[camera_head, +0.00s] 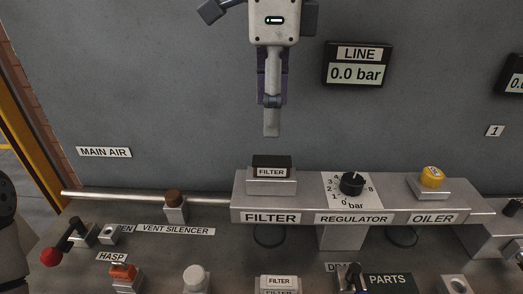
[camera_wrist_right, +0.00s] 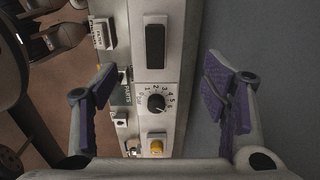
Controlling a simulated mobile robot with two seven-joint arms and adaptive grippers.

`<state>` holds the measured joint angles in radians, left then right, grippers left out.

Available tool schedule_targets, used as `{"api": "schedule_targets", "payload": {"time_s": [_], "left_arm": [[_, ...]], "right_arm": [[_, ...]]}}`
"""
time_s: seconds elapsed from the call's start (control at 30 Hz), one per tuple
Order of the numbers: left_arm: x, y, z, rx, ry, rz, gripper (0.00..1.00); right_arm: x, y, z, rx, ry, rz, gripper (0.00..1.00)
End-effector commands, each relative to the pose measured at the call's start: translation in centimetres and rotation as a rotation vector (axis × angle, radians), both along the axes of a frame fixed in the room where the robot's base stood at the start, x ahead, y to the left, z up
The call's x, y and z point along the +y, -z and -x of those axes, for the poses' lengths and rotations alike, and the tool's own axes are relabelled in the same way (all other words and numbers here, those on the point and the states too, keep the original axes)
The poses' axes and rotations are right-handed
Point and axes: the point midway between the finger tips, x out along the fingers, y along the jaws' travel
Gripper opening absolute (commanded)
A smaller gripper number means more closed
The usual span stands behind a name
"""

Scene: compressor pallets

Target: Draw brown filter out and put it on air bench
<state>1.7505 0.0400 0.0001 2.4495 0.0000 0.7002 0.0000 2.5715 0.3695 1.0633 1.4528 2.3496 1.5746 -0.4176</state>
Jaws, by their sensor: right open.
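The brown filter (camera_head: 272,166) is a dark brown block with a FILTER label. It sits in its grey holder (camera_head: 271,184) on the raised air unit, at the left end. In the right wrist view the dark top of the filter (camera_wrist_right: 155,46) lies between my open fingers, toward the top of the picture. My right gripper (camera_head: 271,130) hangs above the filter, pointing down, apart from it and empty. Its purple-padded fingers (camera_wrist_right: 162,92) are spread wide in the wrist view. The bench surface (camera_head: 235,254) lies below and in front of the air unit. My left gripper is out of view.
The regulator knob (camera_head: 352,184) and yellow oiler cap (camera_head: 431,177) stand right of the filter. A white FILTER part (camera_head: 279,281) is at the front. A red-handled valve (camera_head: 51,256) and brown vent silencer (camera_head: 175,200) are at left. The grey wall stands behind.

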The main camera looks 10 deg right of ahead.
Motion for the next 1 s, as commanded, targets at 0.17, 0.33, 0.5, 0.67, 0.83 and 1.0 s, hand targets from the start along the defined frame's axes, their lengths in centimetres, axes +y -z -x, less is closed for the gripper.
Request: {"api": "schedule_targets", "payload": {"time_s": [0.17,0.33,0.5,0.67,0.83,1.0], "left_arm": [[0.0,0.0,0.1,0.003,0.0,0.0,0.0],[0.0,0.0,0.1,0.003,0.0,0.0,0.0],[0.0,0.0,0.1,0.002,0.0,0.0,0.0],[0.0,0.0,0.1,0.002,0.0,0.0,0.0],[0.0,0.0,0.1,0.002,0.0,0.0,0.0],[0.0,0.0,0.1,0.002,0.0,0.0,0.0]], "right_arm": [[0.0,0.0,0.0,0.001,0.0,0.0,0.68],[0.0,0.3,0.0,0.001,0.0,0.001,0.68],[-0.1,2.3,0.0,0.003,0.001,0.003,0.68],[-0.1,4.7,-0.1,0.003,0.0,0.003,0.68],[-0.1,7.1,-0.1,0.004,0.0,0.002,0.68],[-0.1,8.6,-0.2,0.002,0.001,0.002,0.68]]}}
